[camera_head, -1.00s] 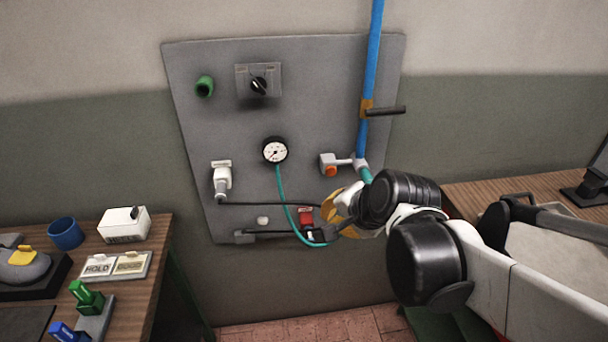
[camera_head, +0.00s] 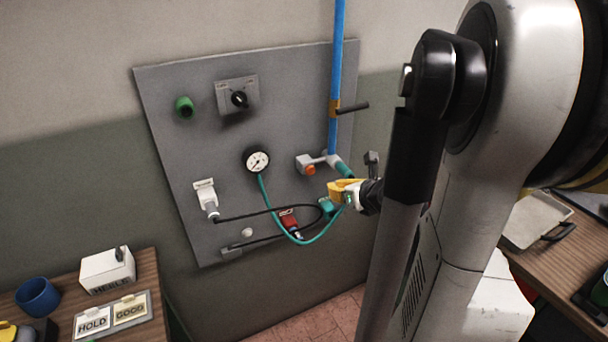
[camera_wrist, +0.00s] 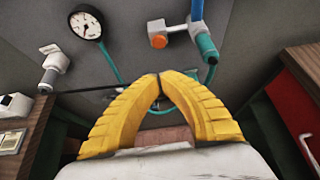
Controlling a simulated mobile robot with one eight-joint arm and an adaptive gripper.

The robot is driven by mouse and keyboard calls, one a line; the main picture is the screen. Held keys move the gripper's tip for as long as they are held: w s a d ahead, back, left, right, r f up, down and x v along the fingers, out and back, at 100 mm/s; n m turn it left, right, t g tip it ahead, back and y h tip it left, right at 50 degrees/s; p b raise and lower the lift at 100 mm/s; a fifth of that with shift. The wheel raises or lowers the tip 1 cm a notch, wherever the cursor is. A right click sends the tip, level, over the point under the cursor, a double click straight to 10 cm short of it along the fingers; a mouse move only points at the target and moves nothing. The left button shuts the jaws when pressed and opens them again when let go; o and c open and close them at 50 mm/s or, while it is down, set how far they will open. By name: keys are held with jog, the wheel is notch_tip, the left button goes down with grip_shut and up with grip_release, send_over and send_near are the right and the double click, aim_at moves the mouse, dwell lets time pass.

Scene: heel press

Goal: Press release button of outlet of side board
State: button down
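The side board is a grey panel (camera_head: 200,150) on the wall. Its outlet is a light grey fitting (camera_head: 325,160) at the right side, with an orange button (camera_head: 310,170) on its front. In the wrist view the orange button (camera_wrist: 158,40) is above the fingertips. A teal connector (camera_wrist: 207,46) sits in the outlet beside it. My gripper (camera_wrist: 158,77) has yellow fingers whose tips meet, with nothing seen between them. In the head view my gripper (camera_head: 338,188) is below and right of the button, apart from it. Its base is partly hidden by my arm.
A gauge (camera_head: 257,161) with a looping teal hose (camera_head: 303,242) and a black cable (camera_head: 270,211) hangs left of my gripper. A blue pipe (camera_head: 336,70) with a lever valve (camera_head: 349,107) runs above the outlet. Wooden tables stand left (camera_head: 150,285) and right (camera_head: 540,258).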

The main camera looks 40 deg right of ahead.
jog(key=b, duration=0.4)
send_near(310, 171)
jog(key=w+f, duration=0.5)
jog(key=f, duration=0.1)
jog(key=shift+w+d+r, duration=0.3)
jog(key=shift+w+d, duration=0.3)
jog(key=shift+d, duration=0.1)
